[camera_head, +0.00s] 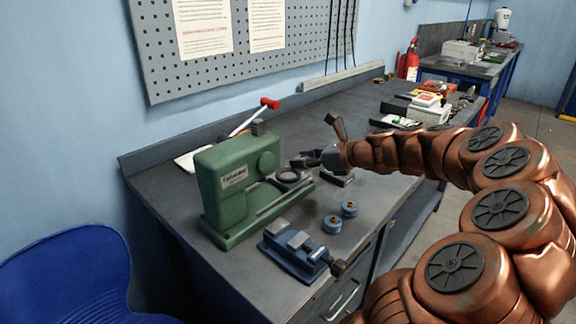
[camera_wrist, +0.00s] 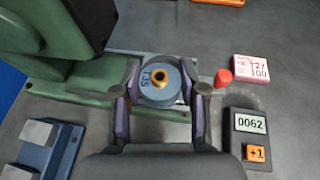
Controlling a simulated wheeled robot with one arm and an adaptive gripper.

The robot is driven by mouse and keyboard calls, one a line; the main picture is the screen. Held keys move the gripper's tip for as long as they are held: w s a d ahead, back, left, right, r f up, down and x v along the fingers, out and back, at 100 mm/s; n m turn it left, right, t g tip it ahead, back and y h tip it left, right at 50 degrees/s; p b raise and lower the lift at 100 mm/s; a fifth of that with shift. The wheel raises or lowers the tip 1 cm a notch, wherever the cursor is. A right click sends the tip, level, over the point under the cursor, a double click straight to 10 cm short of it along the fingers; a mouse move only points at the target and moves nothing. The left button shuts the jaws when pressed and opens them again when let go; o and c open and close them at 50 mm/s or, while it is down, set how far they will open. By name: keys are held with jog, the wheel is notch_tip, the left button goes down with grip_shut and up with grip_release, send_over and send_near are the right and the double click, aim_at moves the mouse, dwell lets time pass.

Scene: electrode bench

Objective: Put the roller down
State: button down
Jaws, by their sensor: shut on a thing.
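In the wrist view a blue-grey roller (camera_wrist: 159,97) with a brass centre, marked T35, sits between the two fingers of my gripper (camera_wrist: 166,88). My gripper is shut on it, and the roller's round face points up at the camera. The green machine's base (camera_wrist: 95,88) lies below and behind the roller; I cannot tell whether they touch. In the head view my gripper (camera_head: 308,160) is just right of the green machine (camera_head: 232,178), and the held roller cannot be made out. Two other blue rollers stand on the bench, one nearer (camera_head: 332,225) and one farther (camera_head: 349,209).
A blue vice (camera_head: 292,250) stands at the bench's front edge. A counter reading 0062 (camera_wrist: 250,123) and a pink card (camera_wrist: 250,69) lie right of my gripper in the wrist view. A red knob (camera_wrist: 223,77) is close to the right finger. Bare bench (camera_head: 305,105) lies behind.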

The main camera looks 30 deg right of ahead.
aim_at(289, 176)
jog(key=w, duration=0.1)
jog(key=w+a, duration=0.1)
jog(key=w, duration=0.2)
jog(key=shift+w+a+f, duration=0.25)
jog(key=shift+w+a, duration=0.05)
jog(key=shift+w, duration=0.1)
jog(key=shift+f, duration=1.75)
jog(key=shift+f, duration=0.1)
jog(key=c, duration=0.7)
grip_release()
jog(key=shift+o, duration=0.2)
jog(key=shift+s+d+r, duration=0.1)
jog(key=shift+r, duration=0.1)
jog(key=v, duration=1.1)
jog(key=shift+s, duration=0.35)
jog(key=shift+d, duration=0.1)
